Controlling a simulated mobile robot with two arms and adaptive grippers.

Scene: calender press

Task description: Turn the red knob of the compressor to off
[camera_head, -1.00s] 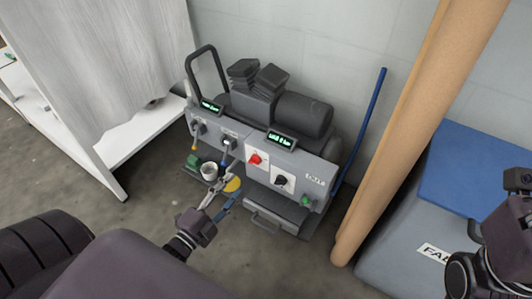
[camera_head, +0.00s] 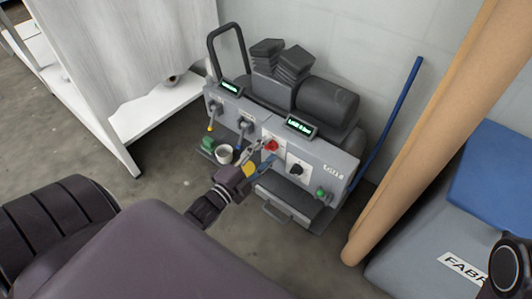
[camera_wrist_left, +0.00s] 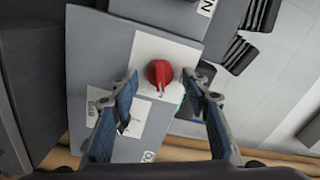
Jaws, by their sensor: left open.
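The grey compressor (camera_head: 340,150) stands against the wall in the head view. Its red knob (camera_head: 271,145) sits on a white plate on the front panel. In the left wrist view the knob (camera_wrist_left: 159,73) is round and red, with a pale pointer mark toward the bottom of the picture. My left gripper (camera_head: 266,152) is open in front of the knob. In the wrist view one finger of the gripper (camera_wrist_left: 160,78) is on each side of the knob, with visible gaps. I cannot tell how deep the fingertips reach. Of my right arm only a part shows at the lower right.
A black knob (camera_head: 295,170) and a green knob (camera_head: 321,193) are right of the red one on the panel. A white cup (camera_head: 224,154) stands at the left. A tan roll (camera_head: 435,130) and a blue rod (camera_head: 390,125) are at the right.

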